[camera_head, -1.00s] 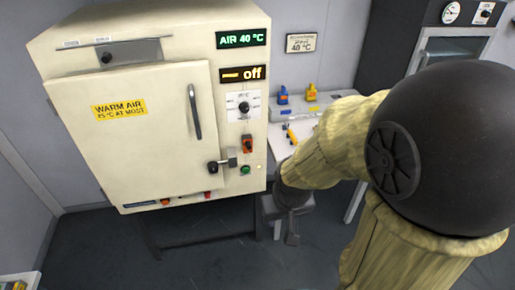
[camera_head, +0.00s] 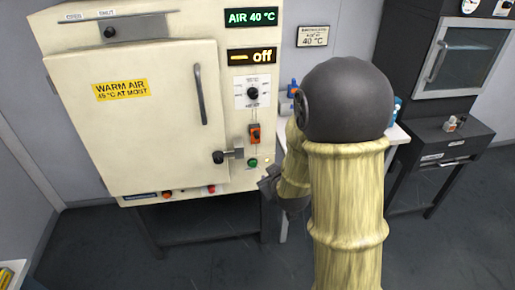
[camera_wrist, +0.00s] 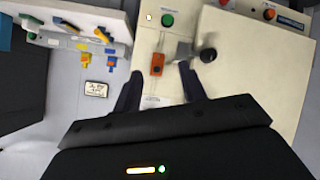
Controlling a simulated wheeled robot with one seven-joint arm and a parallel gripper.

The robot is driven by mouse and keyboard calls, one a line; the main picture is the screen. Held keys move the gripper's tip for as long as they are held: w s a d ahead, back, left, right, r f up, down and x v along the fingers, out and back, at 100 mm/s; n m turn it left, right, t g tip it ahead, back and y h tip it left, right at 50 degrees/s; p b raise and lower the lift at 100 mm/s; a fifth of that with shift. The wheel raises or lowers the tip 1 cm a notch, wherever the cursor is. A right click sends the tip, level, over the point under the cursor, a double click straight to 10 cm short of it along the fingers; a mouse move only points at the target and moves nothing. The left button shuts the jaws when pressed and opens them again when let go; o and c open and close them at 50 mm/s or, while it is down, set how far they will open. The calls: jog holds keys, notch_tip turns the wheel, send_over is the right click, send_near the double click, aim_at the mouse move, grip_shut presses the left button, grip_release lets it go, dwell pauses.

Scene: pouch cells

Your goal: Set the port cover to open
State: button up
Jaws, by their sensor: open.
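The likely port cover is a grey strip with a black knob (camera_head: 110,32), high on the front of the cream warm-air cabinet (camera_head: 130,130). Its knob sits left of the strip's middle, below two small labels too small to read surely. My gripper (camera_head: 268,188) is low at the cabinet's right front edge, partly hidden by my arm. In the wrist view my gripper (camera_wrist: 160,80) is open, with nothing held between its two dark fingers. An orange switch (camera_wrist: 157,64) shows between them, apart from them as far as I can tell. The grey strip is not in the wrist view.
The cabinet door is shut, with a long handle (camera_head: 200,95) and a black-knobbed latch (camera_head: 220,157). A dial (camera_head: 253,93) and green button (camera_head: 253,162) sit to its right. A white table stands behind my arm; a dark cabinet (camera_head: 460,60) stands right.

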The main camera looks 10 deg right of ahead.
jog(key=w+f+n+t+b, duration=0.3)
jog(key=w+n+t+b, duration=0.1)
jog(key=w+t+b, duration=0.1)
jog(key=shift+w+a+f+t+b, duration=0.3)
jog(key=shift+t+b, duration=0.15)
jog(key=shift+t, duration=0.35)
jog(key=p, duration=0.2)
send_near(257, 137)
jog(key=w, duration=0.9)
jog(key=shift+w+d, duration=0.1)
jog(key=shift+w, duration=0.2)
jog(key=shift+c, duration=0.4)
grip_shut()
